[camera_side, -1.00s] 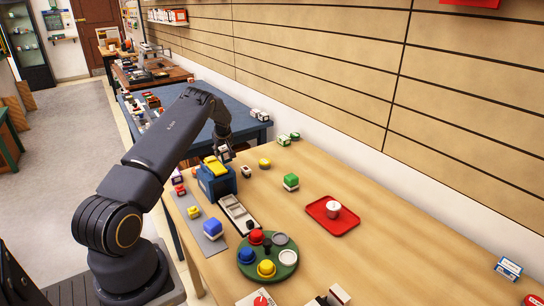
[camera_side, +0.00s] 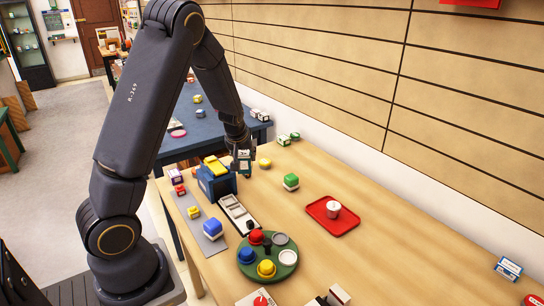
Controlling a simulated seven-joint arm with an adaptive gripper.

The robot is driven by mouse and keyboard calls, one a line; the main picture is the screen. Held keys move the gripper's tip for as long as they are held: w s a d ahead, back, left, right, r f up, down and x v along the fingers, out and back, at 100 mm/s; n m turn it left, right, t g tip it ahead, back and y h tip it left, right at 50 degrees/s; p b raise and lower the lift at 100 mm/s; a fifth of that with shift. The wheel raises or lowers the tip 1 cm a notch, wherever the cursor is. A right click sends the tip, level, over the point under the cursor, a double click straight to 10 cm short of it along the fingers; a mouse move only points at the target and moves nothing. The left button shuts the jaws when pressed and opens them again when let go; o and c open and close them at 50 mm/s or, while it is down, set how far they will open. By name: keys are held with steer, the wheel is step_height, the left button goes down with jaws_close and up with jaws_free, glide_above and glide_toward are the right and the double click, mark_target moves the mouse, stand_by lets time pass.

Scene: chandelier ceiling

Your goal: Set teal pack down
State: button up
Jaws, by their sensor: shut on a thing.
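The blue holder (camera_side: 217,184) stands close to the gripper's left. The table's right side is mostly clear.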

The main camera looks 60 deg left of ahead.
steer(key=s+d+m, duration=0.2)
steer(key=s+d, duration=0.5)
steer(key=d, duration=0.2)
steer(key=shift+h, duration=0.4)
steer(key=w+a+f, duration=0.1)
steer(key=w+f, duration=0.2)
steer(key=w, duration=0.1)
steer(key=w+a+f, duration=0.2)
steer(key=w+f, duration=0.2)
steer(key=w+a+f, duration=0.1)
steer(key=w+f, duration=0.2)
steer(key=w, duration=0.1)
steer(key=shift+w+a+f, duration=0.2)
steer(key=shift+a, duration=0.2)
steer(key=shift+w+a+f, duration=0.1)
steer(key=shift+w+f, duration=0.05)
steer(key=shift+f, duration=0.75)
steer(key=shift+w+f, duration=0.1)
steer(key=shift+f, duration=0.8)
steer(key=shift+f, duration=0.15)
steer(key=o, duration=1.1)
steer(key=shift+o, duration=0.2)
